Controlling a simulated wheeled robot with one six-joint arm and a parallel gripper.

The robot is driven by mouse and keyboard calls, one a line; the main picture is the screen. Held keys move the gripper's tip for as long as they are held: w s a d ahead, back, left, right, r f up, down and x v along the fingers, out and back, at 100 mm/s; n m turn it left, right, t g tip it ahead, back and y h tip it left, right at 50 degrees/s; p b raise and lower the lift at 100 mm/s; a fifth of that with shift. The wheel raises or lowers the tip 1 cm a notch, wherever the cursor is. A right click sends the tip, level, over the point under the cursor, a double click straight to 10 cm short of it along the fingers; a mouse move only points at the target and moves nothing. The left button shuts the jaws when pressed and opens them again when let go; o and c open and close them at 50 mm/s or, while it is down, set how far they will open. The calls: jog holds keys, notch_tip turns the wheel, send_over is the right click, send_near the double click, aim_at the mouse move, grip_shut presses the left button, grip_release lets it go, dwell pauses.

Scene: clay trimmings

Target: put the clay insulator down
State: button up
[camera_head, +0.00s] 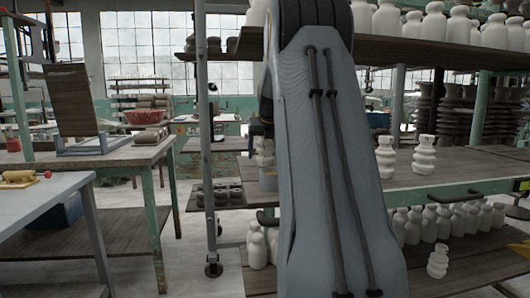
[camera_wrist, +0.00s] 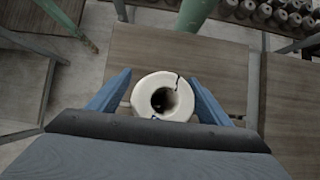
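In the wrist view a pale clay insulator (camera_wrist: 143,88) stands between the two blue fingers of my gripper (camera_wrist: 162,80). I see it from above, as a round cream top with a dark hole in the middle and a thin dark line at its upper right. The fingers are on either side of it and appear closed on it. A brown wooden surface is below it; I cannot tell whether its base touches that surface. In the head view my arm hides the gripper.
In the head view, pale ribbed pieces (camera_head: 385,157) and (camera_head: 424,154) stand on the middle wooden shelf (camera_head: 450,174) at right. Another piece (camera_head: 437,262) is on the lower shelf. Bottle-like pieces (camera_head: 435,27) line the upper shelf. A wooden table (camera_head: 100,158) stands at left.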

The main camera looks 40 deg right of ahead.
jog(key=shift+r, duration=0.1)
jog(key=v, duration=0.5)
jog(key=shift+r+b, duration=0.15)
jog(key=shift+b, duration=0.15)
jog(key=s+a, duration=0.2)
jog(key=s, duration=0.1)
jog(key=s+a, duration=0.2)
jog(key=s, duration=0.2)
jog(key=s+a, duration=0.2)
jog(key=s, duration=0.1)
jog(key=shift+s+a+f+p, duration=0.15)
jog(key=shift+f+p, duration=0.05)
jog(key=shift+p, duration=0.15)
